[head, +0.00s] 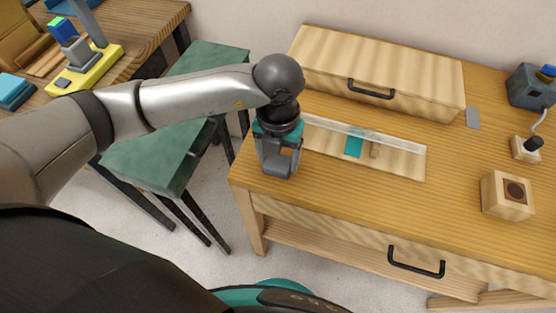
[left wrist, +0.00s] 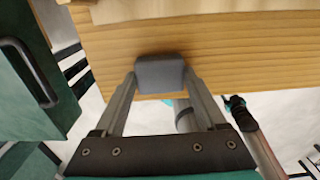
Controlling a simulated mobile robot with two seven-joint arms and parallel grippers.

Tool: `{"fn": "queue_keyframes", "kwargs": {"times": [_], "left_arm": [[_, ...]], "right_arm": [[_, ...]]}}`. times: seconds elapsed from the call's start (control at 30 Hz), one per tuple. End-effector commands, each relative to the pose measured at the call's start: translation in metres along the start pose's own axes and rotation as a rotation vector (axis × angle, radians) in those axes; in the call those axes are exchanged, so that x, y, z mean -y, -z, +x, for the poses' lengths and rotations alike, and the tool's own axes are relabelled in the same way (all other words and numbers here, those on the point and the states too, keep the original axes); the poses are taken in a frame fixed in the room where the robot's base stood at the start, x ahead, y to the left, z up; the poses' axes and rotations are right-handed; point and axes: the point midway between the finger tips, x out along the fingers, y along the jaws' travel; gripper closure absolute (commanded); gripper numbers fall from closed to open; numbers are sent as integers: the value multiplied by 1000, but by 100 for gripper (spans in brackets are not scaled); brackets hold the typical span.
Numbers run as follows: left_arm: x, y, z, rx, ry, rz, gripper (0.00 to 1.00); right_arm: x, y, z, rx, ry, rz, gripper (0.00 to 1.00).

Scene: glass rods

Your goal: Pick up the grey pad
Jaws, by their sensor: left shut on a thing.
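My left gripper (head: 278,168) is shut on the grey pad, over the left end of the wooden table. In the left wrist view the grey pad (left wrist: 160,74) is a small block with rounded edges, held between the two fingertips of the left gripper (left wrist: 160,82). In the head view the fingers and pad are hard to tell apart. I cannot tell whether the pad touches the tabletop. A dark and teal arm end, seemingly my right gripper (left wrist: 236,106), shows small in the left wrist view; its fingers are not clear.
A wooden board (head: 400,162) with a clear strip and a teal piece lies right of the left gripper. A wooden box (head: 390,65) with a black handle stands behind. A wooden block (head: 507,195) sits at right. A green cabinet (head: 160,150) stands left, across a gap.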

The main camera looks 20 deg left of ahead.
Motion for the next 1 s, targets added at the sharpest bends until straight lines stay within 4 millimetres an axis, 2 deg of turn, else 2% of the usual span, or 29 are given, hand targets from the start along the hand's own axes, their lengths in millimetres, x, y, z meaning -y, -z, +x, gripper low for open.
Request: {"fn": "queue_keyframes", "kwargs": {"times": [0.17,0.37,0.47,0.8,1.0], "left_arm": [[0,0,-4,1,1,0,79],[0,-1,-28,5,2,1,79],[1,-2,-49,6,3,1,79],[0,-1,-148,7,1,2,79],[0,-1,-185,4,0,0,79]], "right_arm": [[0,0,-1,0,0,0,50],[0,0,-5,0,0,0,50],[0,1,-9,0,0,0,50],[0,2,-24,0,1,0,50],[0,2,-29,0,1,0,50]]}}
